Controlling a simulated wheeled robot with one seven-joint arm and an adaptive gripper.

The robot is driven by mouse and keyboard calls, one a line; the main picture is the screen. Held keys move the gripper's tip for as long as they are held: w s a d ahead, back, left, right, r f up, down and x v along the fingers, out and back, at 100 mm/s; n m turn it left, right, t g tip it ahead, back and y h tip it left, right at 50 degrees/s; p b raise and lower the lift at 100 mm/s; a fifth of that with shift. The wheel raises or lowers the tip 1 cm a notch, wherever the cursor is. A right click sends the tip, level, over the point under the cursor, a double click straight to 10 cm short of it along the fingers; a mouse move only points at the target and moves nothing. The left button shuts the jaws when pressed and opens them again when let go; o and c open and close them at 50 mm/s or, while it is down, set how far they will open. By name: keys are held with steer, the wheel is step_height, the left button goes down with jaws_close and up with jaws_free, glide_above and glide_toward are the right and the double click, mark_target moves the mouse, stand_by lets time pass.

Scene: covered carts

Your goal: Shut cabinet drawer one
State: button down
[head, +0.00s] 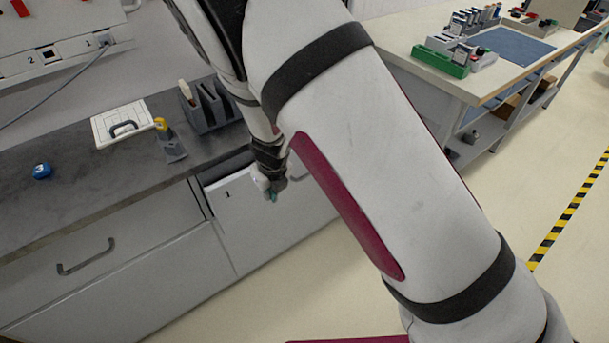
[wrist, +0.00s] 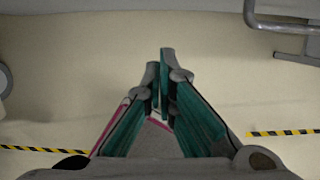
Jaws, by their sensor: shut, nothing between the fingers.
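Cabinet drawer one, a light grey front (head: 225,196) marked "1", is under the dark worktop in the head view. My gripper (head: 271,196) points down in front of the drawer front, near the label's right. It also shows in the wrist view (wrist: 162,58), with its teal-padded fingers together and nothing between them. I cannot tell whether it touches the drawer.
The worktop (head: 60,205) bears a white handled lid (head: 122,124), a yellow-and-grey tool (head: 168,140), a dark rack (head: 208,107) and a blue item (head: 41,171). Another drawer (head: 110,245) is at left. A workbench (head: 455,80) stands at right; floor between is clear.

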steer(key=w+d+f+t+y+b, duration=0.1)
steer(key=w+d+t+b, duration=0.3)
steer(key=d, duration=0.6)
steer(key=w+d+f+g+y+b, duration=0.1)
steer(key=w+d+f+b, duration=0.15)
steer(key=w+d, duration=0.6)
steer(key=w+d+f+t+y+b, duration=0.15)
steer(key=d+b, duration=0.25)
steer(key=d, duration=0.9)
steer(key=w+a+f+b, duration=0.1)
steer(key=w+a+f, duration=0.5)
steer(key=w, duration=0.3)
steer(key=shift+w+b, duration=0.35)
steer(key=shift+a+t, duration=0.1)
steer(key=shift+t, duration=0.15)
steer(key=w+a+b, duration=0.1)
steer(key=w, duration=0.1)
steer(key=w+a, duration=0.2)
steer(key=w, duration=0.1)
steer(key=w+a+b, duration=0.1)
steer(key=w+a, duration=0.1)
steer(key=w, duration=0.1)
steer(key=shift+a+f+b, duration=0.1)
steer(key=shift+a+b, duration=0.05)
steer(key=shift+b, duration=0.15)
steer(key=shift+a, duration=0.15)
